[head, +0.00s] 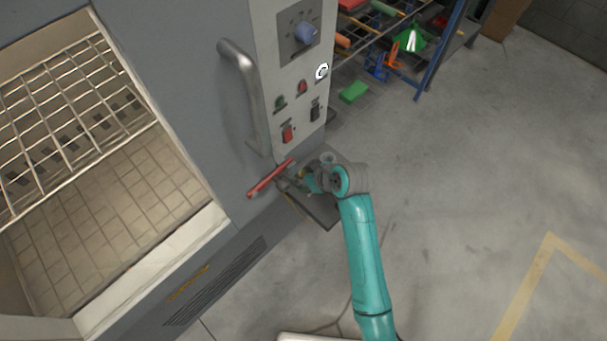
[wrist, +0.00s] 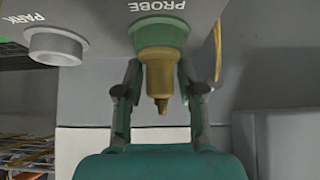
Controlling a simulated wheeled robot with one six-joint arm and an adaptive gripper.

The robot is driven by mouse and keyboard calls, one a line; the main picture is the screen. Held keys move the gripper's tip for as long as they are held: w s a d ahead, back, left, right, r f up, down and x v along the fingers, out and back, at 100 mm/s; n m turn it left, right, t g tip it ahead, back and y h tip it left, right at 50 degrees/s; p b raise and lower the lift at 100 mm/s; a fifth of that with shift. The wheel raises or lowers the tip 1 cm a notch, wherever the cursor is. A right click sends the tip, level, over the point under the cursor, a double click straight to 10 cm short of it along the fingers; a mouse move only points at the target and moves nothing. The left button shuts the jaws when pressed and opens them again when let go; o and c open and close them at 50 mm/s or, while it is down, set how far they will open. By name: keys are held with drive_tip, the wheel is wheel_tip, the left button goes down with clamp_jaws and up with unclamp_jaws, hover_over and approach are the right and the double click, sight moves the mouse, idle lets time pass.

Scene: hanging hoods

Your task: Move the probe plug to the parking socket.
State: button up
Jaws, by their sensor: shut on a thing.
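The probe plug (wrist: 160,82) is a brass-coloured stepped body. It sits at the green ringed probe socket (wrist: 158,33), under the PROBE label, in the wrist view. My gripper (wrist: 159,68) is shut on the plug, one finger on each side. How deep the plug sits in the socket I cannot tell. The parking socket (wrist: 55,47) is a pale round collar near the PARK label, to the left, and its opening is not clearly visible. In the head view my gripper (head: 303,180) is at the panel's lower end; the plug is too small to make out there.
The control panel (head: 290,75) has a knob, buttons and switches. A red bar (head: 270,178) lies just left of my gripper, and a large door handle (head: 240,90) stands out above. A loaded shelf (head: 395,40) is behind. The floor to the right is clear.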

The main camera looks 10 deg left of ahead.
idle(0.5)
drive_tip(key=shift+r, duration=2.4)
